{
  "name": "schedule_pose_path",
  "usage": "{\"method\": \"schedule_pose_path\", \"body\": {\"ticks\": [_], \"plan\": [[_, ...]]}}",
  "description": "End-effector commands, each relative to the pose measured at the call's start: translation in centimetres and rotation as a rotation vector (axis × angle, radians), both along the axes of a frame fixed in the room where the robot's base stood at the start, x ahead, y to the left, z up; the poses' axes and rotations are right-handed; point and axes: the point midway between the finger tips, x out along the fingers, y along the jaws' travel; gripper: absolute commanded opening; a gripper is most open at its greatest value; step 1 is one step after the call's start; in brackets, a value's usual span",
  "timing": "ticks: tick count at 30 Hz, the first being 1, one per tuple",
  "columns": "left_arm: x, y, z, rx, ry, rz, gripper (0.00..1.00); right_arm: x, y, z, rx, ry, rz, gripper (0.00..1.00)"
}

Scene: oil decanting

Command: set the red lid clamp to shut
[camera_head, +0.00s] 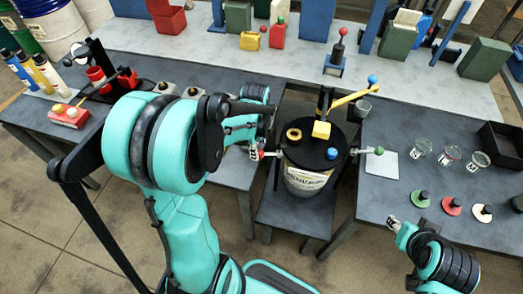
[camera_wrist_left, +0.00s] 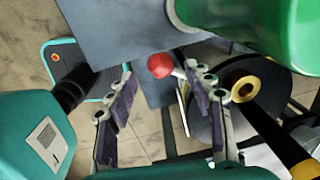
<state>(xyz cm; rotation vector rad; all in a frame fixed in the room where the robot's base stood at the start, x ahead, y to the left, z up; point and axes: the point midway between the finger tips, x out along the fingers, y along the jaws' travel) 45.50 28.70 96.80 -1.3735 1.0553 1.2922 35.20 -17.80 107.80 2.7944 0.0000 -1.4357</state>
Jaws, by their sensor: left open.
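The red lid clamp (camera_head: 262,154) sits on the left side of a drum with a black lid (camera_head: 325,150). Its lever sticks out sideways from the rim. In the left wrist view its red ball knob (camera_wrist_left: 160,66) shows on a pale rod. My left gripper (camera_head: 251,140) is close to the knob in the head view. In the wrist view its fingers (camera_wrist_left: 163,85) are open and spread, with the knob between and beyond the tips; I cannot tell whether they touch it. My right gripper (camera_head: 394,224) is low on the right; its fingers are too small to read.
A green-knobbed clamp (camera_head: 376,151) sticks out on the drum's right. Glass beakers (camera_head: 448,155) and coloured stoppers (camera_head: 452,205) stand on the right table. The left table holds bottles (camera_head: 30,70).

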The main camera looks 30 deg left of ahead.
Motion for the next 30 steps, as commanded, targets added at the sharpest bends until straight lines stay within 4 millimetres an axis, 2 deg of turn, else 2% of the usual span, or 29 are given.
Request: {"method": "schedule_pose_path", "body": {"ticks": [1, 6, 17, 23, 30], "plan": [[0.1, 0.0, -1.1, 0.0, 0.0, 0.0, 0.52, 0.0, 0.0, -0.5, 0.0, 0.0, 0.0, 0.4], [0.2, 0.0, -3.1, 0.0, -0.001, 0.001, 0.52, 0.0, 0.0, -1.1, 0.0, 0.0, 0.0, 0.4], [0.3, 0.0, -3.6, 0.0, -0.001, 0.001, 0.52, 0.0, 0.0, -1.2, 0.0, 0.0, 0.0, 0.4], [0.3, 0.0, -3.6, 0.0, -0.001, 0.002, 0.02, 0.0, 0.0, -1.2, 0.0, 0.0, 0.0, 0.4], [0.3, 0.0, -3.5, 0.003, 0.004, 0.001, 0.0, 0.0, 0.0, -1.2, 0.0, 0.0, 0.0, 0.4]]}}
